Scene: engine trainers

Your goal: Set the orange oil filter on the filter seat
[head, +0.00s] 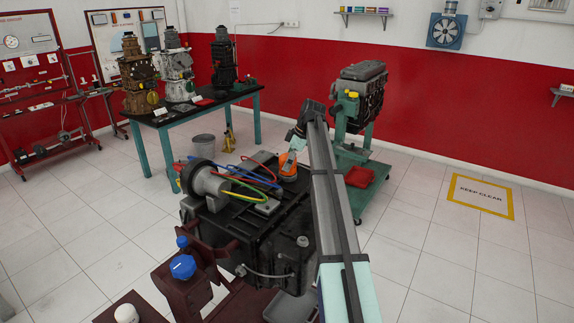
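The orange oil filter (288,168) is at the far right end of the dark engine (270,225) in the middle of the view, and it looks upright. My gripper (292,152) is directly above the filter, pointing down at it, and seems to meet its top. The fingers are too small and too covered by my arm to tell open from shut. The filter seat cannot be made out, and I cannot tell whether the filter rests on the engine or hangs just above it.
Red, blue, yellow and green hoses (245,185) arch over the engine left of the filter. A second engine on a teal stand (355,140) is behind my arm. A table (190,112) with three engine models is at back left. The floor at right is clear.

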